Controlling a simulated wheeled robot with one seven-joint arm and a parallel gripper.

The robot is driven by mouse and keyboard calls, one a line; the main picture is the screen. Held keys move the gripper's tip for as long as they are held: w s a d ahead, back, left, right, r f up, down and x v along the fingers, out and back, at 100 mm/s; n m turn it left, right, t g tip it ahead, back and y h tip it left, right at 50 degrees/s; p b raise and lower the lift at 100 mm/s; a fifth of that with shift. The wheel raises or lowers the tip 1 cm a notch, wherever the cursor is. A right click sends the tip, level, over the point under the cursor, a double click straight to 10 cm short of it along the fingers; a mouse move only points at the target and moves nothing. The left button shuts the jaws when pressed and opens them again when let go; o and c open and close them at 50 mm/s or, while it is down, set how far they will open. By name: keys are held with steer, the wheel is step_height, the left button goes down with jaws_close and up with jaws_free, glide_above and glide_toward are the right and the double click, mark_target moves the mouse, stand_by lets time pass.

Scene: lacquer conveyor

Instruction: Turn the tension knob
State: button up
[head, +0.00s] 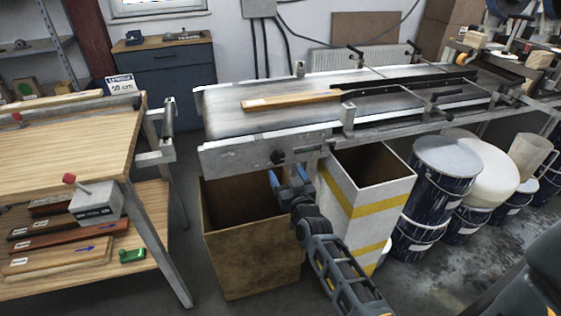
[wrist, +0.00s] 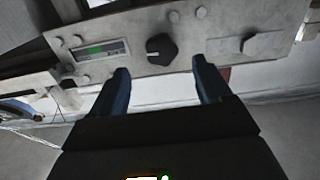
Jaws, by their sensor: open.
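The tension knob (head: 277,157) is a small black knob on the grey side plate of the conveyor (head: 220,155). In the wrist view the black knob (wrist: 161,49) has a lobed shape and a light mark at its lower left. My gripper (head: 288,175) is just below and in front of the knob in the head view. In the wrist view my gripper (wrist: 160,75) is open, with its two blue fingers apart and the knob showing between and beyond them. Nothing is between the fingertips, and they appear apart from the knob.
A small display (wrist: 102,50) with a green patch is left of the knob, and a grey bolt (wrist: 248,43) is to its right. A wooden board (head: 290,100) lies on the belt. A brown box (head: 250,250) and a yellow-striped bin (head: 370,200) stand below the conveyor.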

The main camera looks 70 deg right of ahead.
mark_target(279, 160)
steer(key=x, duration=0.6)
steer(key=shift+w+d+p, duration=0.1)
steer(key=shift+w+p, duration=0.1)
steer(key=shift+p, duration=0.1)
steer(key=shift+c, duration=0.2)
steer(key=c, duration=1)
steer(key=shift+m, duration=0.8)
steer(key=shift+m+b, duration=0.3)
steer(key=shift+m, duration=0.3)
steer(key=o, duration=1)
steer(key=shift+o, duration=0.2)
steer(key=v, duration=0.7)
steer(key=shift+s+a, duration=0.3)
